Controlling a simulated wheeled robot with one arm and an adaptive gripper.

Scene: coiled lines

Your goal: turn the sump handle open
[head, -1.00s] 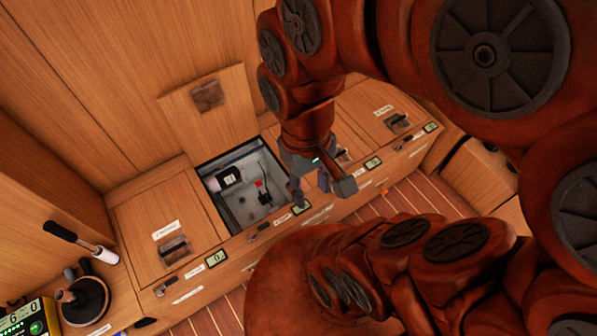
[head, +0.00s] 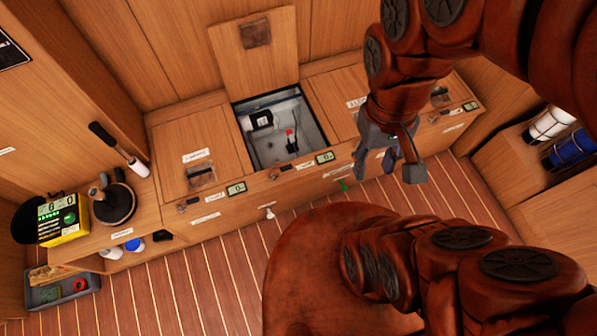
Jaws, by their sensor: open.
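Small handles sit low on the locker front. A white handle (head: 269,213) is below the left part, and a green handle (head: 343,186) is further right. Their labels are too small to read, so I cannot tell which one is the sump handle. An open compartment (head: 240,132) above holds a black and white device and a small red part. My gripper (head: 387,168) is open and empty, pointing down in front of the locker, right of the green handle in the picture. It appears apart from both handles and hides part of the front behind it.
The raised lid (head: 270,75) leans against the back wall. A yellow meter (head: 66,222) and a dark round plunger-like object (head: 112,204) stand at left. A grey tray (head: 45,295) lies lower left. White and blue rolls (head: 570,148) are at right. The striped floor (head: 190,275) is clear.

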